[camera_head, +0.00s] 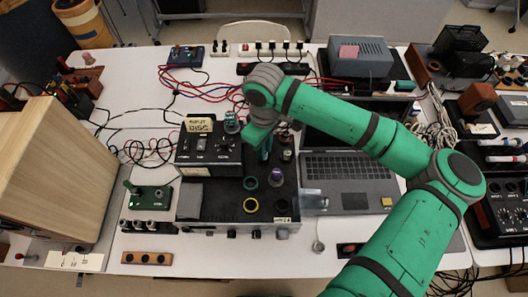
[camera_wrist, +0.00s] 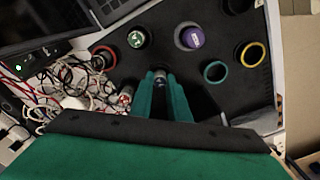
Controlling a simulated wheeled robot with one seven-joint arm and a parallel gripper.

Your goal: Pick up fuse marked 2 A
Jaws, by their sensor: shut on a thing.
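My gripper (camera_wrist: 162,82) is shut on a small cylindrical fuse (camera_wrist: 159,78), whose pale end shows between the green fingertips; its marking is too small to read. In the head view my gripper (camera_head: 265,152) is over the black panel (camera_head: 224,217), and its fingers hide most of the held fuse. A purple-topped fuse (camera_wrist: 191,37) stands in a grey ring, and a green-topped fuse (camera_wrist: 136,39) stands beside it. A red-marked fuse (camera_wrist: 126,95) is left of my fingers. I cannot tell which fuse is marked 2 A.
An open laptop (camera_head: 350,180) is to the right. A black control box (camera_head: 207,147) and loose cables stand left and behind.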

